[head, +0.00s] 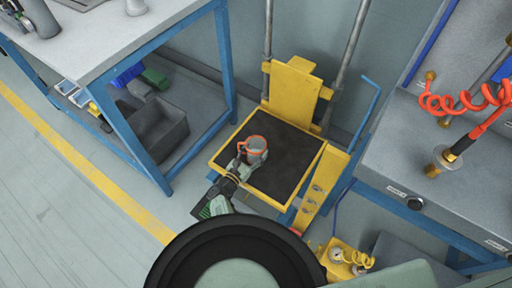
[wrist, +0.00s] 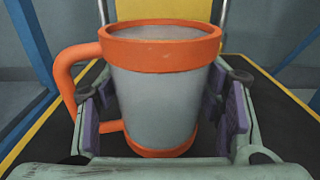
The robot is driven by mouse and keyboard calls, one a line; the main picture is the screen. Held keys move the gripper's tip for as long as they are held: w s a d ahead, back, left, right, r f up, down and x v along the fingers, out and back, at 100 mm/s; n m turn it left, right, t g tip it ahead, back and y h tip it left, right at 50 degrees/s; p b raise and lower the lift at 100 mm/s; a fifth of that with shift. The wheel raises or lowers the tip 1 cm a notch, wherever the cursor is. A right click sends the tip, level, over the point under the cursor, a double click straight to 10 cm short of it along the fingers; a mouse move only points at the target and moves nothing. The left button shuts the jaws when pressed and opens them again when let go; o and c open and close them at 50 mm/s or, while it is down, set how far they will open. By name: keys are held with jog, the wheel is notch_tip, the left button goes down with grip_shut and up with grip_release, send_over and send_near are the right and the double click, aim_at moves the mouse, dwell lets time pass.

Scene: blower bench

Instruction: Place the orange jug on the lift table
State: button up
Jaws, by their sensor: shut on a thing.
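The orange jug (wrist: 160,95) has a grey body with an orange rim, base and handle. In the wrist view it fills the middle, upright, between the purple pads of my gripper (wrist: 165,112), which is shut on its body. The handle is on the left. In the head view the jug (head: 256,150) is over the black top of the yellow lift table (head: 290,178), towards its left side, with my gripper (head: 245,165) at its near side. I cannot tell whether its base touches the top.
A blue-framed workbench (head: 120,40) with a grey bin (head: 158,128) on its lower shelf stands to the left. Another bench (head: 415,165) with an orange coiled hose (head: 465,100) stands to the right. The lift's yellow back plate (head: 298,88) and posts rise behind. Much of the black top is clear.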

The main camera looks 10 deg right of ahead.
jog(key=shift+r, duration=0.1)
jog(key=shift+s, duration=0.1)
jog(key=o, duration=1.3)
jog(key=shift+r, duration=0.1)
jog(key=shift+a, duration=0.15)
